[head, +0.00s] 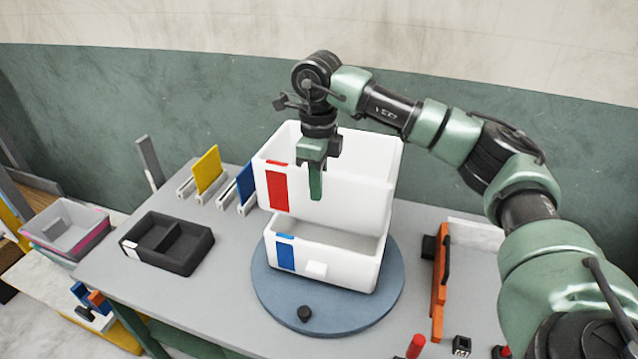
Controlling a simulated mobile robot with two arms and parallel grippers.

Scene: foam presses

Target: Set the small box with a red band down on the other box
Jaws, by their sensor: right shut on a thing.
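The small white box with a red band (330,205) is in the head view, upright above the other box. My right gripper (316,188) is shut on its front wall, with one finger showing outside. The other box (340,275), white with a blue band, stands on a round blue-grey turntable (275,310). Part of its inside shows below the upper box's front edge, so a gap shows at the front. The back of the lower box is hidden, and I cannot tell whether the boxes touch there. My left gripper is not in view.
A black divided tray (190,262) lies left on the grey table (225,315). Yellow (207,170) and blue (245,184) panels stand in holders behind it. An orange-edged fixture (440,290) and a red peg (416,346) are at right.

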